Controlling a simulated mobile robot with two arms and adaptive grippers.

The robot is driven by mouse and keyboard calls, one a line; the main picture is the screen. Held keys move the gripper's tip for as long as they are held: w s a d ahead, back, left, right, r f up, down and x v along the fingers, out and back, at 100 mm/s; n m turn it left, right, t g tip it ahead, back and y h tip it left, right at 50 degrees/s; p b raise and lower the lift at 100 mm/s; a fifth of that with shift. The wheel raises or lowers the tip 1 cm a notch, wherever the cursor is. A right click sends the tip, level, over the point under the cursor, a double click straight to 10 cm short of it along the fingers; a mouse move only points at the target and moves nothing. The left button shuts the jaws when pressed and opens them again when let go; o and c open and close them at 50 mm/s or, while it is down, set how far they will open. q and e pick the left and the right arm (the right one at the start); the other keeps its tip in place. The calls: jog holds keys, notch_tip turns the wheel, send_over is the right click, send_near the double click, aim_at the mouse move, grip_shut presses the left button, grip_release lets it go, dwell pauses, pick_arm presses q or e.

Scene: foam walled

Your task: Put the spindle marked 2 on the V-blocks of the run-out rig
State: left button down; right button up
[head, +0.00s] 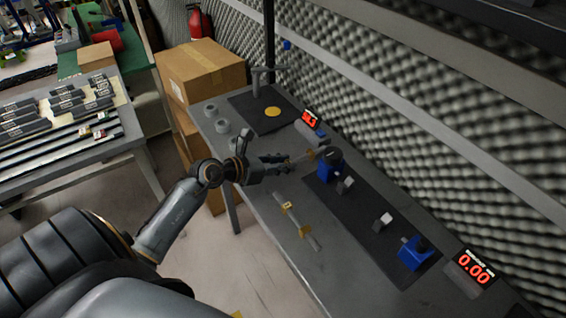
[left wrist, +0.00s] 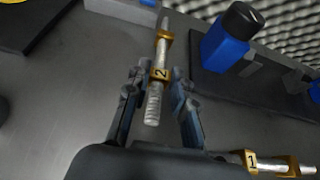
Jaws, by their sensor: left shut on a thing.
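The spindle marked 2 (left wrist: 155,96) is silver with gold collars; its "2" faces the left wrist camera. My left gripper (head: 284,162) is shut on this spindle, which lies between its fingers in the left wrist view. The run-out rig is a dark mat (head: 362,212) with two small grey V-blocks (head: 345,185) (head: 383,222), both bare, between blue posts (head: 327,168) (head: 414,253). My right gripper is out of view.
The spindle marked 1 (head: 296,222) lies on the grey bench in front of the mat; it also shows in the left wrist view (left wrist: 275,165). A red 0.00 readout (head: 474,268) stands at the right. A foam wall (head: 460,150) runs behind the bench. Cardboard boxes (head: 200,70) stand at the bench's far end.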

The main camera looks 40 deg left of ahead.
pick_arm(q)
jog(key=shift+f, duration=0.2)
jog(key=c, duration=1.6)
grip_release()
jog(key=shift+f, duration=0.15)
jog(key=o, duration=0.5)
jog(key=shift+r, duration=0.2)
